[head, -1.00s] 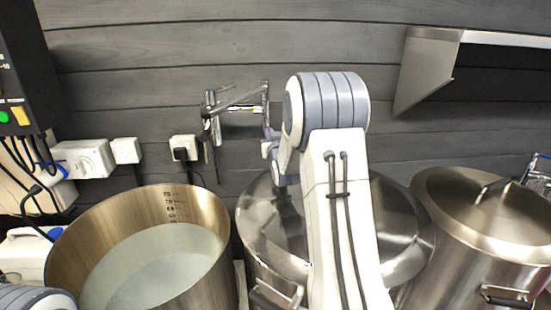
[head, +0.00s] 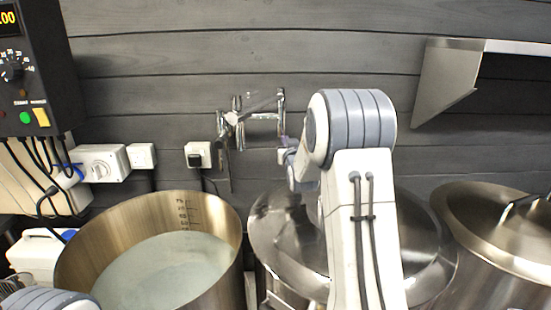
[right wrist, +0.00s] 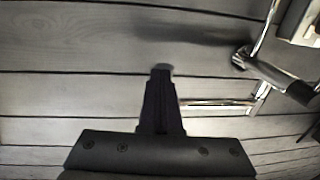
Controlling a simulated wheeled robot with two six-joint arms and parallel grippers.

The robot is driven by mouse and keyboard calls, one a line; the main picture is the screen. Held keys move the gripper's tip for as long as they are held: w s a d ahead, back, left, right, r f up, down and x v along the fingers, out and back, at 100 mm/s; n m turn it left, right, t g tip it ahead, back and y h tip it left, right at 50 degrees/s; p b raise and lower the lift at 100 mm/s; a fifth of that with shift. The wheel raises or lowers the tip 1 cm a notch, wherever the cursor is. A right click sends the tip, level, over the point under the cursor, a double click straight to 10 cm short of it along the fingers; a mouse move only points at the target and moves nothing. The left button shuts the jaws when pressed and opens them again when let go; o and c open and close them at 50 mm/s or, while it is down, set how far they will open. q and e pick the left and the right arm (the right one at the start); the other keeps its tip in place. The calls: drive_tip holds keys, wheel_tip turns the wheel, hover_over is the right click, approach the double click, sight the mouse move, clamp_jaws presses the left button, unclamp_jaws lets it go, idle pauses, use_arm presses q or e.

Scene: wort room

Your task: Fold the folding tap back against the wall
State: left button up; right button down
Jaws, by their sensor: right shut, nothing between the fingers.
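The chrome folding tap (head: 262,115) is mounted on the dark plank wall, above and behind the pots. Its thin jointed pipes spread sideways near the wall. It also shows in the right wrist view (right wrist: 222,104), on the right. My right gripper (right wrist: 161,72) is shut and empty there, a dark narrow shape in front of the planks, with the tap's pipe to its right. In the head view the gripper is mostly hidden behind my right arm, close to the tap's right end. I cannot tell whether they touch. My left gripper is out of view.
An open pot (head: 85,255) of pale liquid stands at left. A lidded pot (head: 275,235) stands below the tap, partly behind my arm, and another (head: 485,215) at right. A control box (head: 35,75) and sockets (head: 198,154) are on the left wall; a shelf bracket (head: 445,80) is upper right.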

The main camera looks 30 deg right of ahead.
drive_tip(key=b+v, duration=0.3)
drive_tip(key=v, duration=0.7)
